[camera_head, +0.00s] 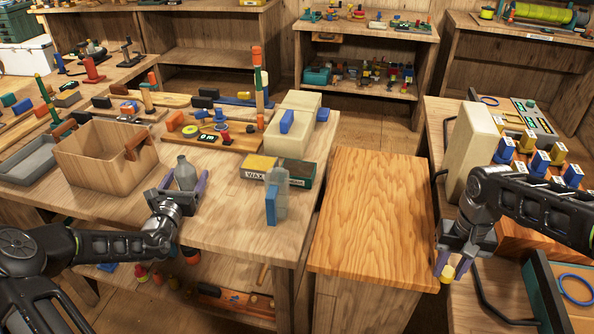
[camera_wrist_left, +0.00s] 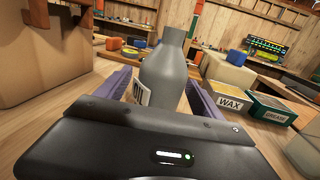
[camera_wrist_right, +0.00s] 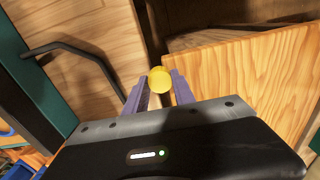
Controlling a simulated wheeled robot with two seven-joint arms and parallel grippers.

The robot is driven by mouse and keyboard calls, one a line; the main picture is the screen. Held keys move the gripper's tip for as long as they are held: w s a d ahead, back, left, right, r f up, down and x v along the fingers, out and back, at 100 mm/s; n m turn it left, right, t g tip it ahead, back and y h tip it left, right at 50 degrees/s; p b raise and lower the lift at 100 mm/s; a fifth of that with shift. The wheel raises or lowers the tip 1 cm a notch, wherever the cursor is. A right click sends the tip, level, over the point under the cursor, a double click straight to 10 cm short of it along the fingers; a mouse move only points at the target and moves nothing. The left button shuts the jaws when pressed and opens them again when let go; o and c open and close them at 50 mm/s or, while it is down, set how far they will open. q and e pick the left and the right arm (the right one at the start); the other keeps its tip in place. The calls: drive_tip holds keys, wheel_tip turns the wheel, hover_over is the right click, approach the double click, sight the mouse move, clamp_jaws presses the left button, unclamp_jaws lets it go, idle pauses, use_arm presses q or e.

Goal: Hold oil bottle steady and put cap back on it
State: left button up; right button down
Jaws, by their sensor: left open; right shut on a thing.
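The grey oil bottle (camera_head: 185,172) stands upright on the left workbench, with its neck uncapped. My left gripper (camera_head: 183,185) is open, with one finger on each side of the bottle. In the left wrist view the bottle (camera_wrist_left: 164,70) stands between the fingers, its label partly showing at the left. Whether the fingers touch it cannot be told. My right gripper (camera_head: 450,262) is shut on the yellow cap (camera_head: 447,273) and holds it in the air beside the right edge of the wooden cabinet. The cap (camera_wrist_right: 160,80) sits at the fingertips in the right wrist view.
A wooden bin (camera_head: 100,165) stands left of the bottle. WAX and GREASE boxes (camera_head: 300,172) and a translucent bottle with a blue part (camera_head: 278,195) stand to its right. The wooden cabinet top (camera_head: 375,215) is bare. A right-hand bench holds a cream block (camera_head: 470,150).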

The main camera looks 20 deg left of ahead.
idle(0.6)
use_arm(q)
clamp_jaws()
idle(0.7)
